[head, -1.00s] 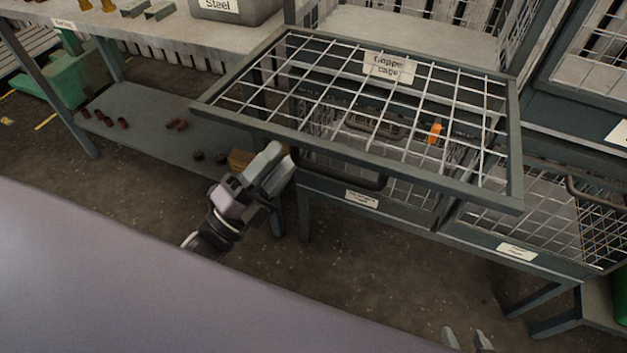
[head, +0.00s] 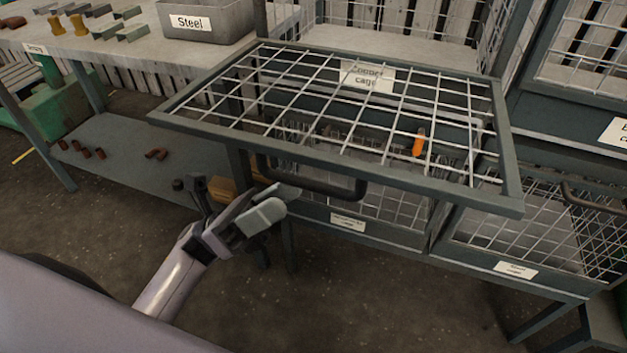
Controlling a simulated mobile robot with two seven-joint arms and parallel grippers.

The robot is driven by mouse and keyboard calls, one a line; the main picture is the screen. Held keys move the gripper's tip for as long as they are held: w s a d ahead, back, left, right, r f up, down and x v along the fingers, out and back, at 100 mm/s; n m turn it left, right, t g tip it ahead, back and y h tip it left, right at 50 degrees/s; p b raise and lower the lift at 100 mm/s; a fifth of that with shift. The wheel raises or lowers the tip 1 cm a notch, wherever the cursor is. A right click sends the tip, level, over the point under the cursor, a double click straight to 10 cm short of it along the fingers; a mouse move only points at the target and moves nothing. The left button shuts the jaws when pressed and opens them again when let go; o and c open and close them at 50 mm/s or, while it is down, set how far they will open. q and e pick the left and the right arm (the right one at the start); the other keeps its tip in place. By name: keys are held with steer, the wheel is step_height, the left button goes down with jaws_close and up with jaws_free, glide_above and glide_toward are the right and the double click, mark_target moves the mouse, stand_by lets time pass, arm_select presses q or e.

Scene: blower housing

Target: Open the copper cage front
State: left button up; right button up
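The copper cage front (head: 330,160) is a dark-framed wire mesh panel. It stands out from the cage, roughly level, with its free edge toward me. A "Copper cage" label (head: 368,77) shows near its far edge. A dark bar handle (head: 335,190) hangs at the near edge. My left gripper (head: 290,198) is just below and in front of the handle's left part. Its two grey fingers look apart, with nothing seen between them. I cannot tell whether a fingertip touches the handle. My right gripper is out of view.
More mesh cages (head: 520,228) sit below and to the right, with an orange item (head: 418,141) seen through the mesh. A grey "Steel" bin (head: 212,20) stands on the bench at upper left. Below it is a shelf (head: 125,150) with small brown parts. Floor in front is clear.

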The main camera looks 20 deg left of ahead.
mark_target(301, 187)
arm_select(q)
steer(key=p+x, duration=0.1)
steer(key=x, duration=0.5)
jaws_close()
